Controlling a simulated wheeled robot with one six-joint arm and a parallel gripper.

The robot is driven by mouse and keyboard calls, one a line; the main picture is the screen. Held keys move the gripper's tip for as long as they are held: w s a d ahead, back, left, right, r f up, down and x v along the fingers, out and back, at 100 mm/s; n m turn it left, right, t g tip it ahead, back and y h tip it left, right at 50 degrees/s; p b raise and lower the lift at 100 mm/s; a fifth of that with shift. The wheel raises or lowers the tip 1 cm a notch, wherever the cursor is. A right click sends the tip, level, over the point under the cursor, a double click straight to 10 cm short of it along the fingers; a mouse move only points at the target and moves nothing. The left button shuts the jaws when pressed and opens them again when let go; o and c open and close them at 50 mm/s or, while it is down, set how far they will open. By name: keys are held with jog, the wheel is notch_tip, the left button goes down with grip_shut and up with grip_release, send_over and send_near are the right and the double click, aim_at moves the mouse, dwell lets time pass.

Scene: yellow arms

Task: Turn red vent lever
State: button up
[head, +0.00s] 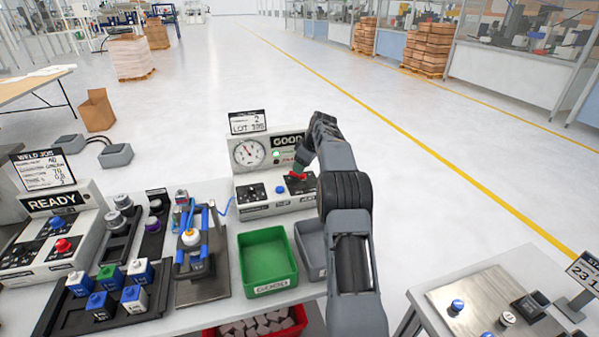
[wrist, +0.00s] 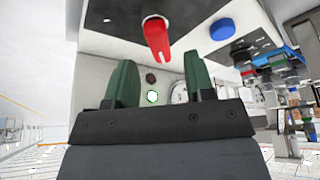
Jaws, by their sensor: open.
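The red vent lever (head: 297,176) is on the sloped front of the light grey test box with the gauge and the "GOOD" sign, at its right side. In the wrist view the red lever (wrist: 156,38) hangs from the top of the picture, ahead of the fingers and roughly between them. My gripper (wrist: 164,84) is open, with two green fingers apart and nothing between them. In the head view my gripper (head: 301,160) is right by the lever, partly hidden by my arm. I cannot tell whether it touches the lever.
A blue button (head: 280,189) sits left of the lever; it also shows in the wrist view (wrist: 220,30). The green bin (head: 267,290) and grey bin (head: 308,236) stand in front of the box. A blue-handled clamp fixture (head: 197,255) is left of them.

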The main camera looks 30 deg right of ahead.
jog(key=shift+x, duration=1.7)
grip_shut()
